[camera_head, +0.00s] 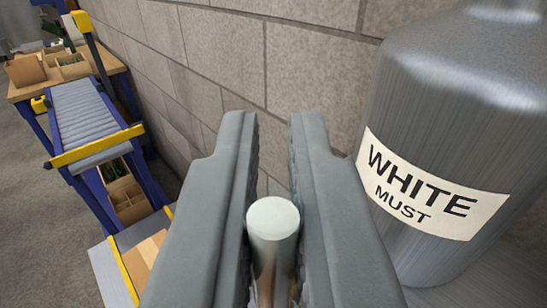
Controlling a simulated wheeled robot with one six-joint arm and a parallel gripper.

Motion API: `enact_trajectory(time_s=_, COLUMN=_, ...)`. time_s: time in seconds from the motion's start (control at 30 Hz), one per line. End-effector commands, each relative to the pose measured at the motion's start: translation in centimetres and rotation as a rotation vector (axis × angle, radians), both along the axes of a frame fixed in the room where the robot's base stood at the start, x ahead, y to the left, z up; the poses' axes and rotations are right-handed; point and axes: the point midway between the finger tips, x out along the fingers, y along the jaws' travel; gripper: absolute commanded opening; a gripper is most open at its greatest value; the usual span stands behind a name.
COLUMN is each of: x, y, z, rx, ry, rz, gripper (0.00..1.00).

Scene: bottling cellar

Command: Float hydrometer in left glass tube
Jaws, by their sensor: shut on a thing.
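My gripper (272,120) points away from me in the middle of the view, with a grey finger on each side. It is shut on a slim, shiny cylinder (273,222) with a pale, flat, round top. Its lower part runs down out of the bottom of the picture, so I cannot tell for sure that it is the hydrometer. No glass tube shows in this view.
A large steel tank (455,110) labelled "WHITE MUST" stands close on the right. A block wall (310,60) runs behind the gripper. On the left are a roller conveyor (85,115), a divided wooden crate (128,208) and a wooden table (28,90). Grey floor lies at far left.

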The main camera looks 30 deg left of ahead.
Motion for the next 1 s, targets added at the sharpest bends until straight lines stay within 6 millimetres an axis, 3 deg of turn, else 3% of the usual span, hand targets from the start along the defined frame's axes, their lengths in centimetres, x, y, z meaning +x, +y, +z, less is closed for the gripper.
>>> enact_trajectory(time_s=0.17, x=0.0, y=0.0, z=0.0, rx=0.0, ry=0.0, rz=0.0, gripper=0.0)
enact_trajectory(time_s=0.2, x=0.0, y=0.0, z=0.0, rx=0.0, ry=0.0, rz=0.0, gripper=0.11)
enact_trajectory(time_s=0.33, x=0.0, y=0.0, z=0.0, rx=0.0, ry=0.0, rz=0.0, gripper=0.34)
enact_trajectory(time_s=0.73, x=-0.6, y=-0.4, z=0.0, rx=0.0, ry=0.0, rz=-0.002, gripper=0.34)
enact_trajectory(time_s=1.0, x=-4.5, y=-2.7, z=0.0, rx=0.0, ry=-0.001, rz=-0.003, gripper=0.34)
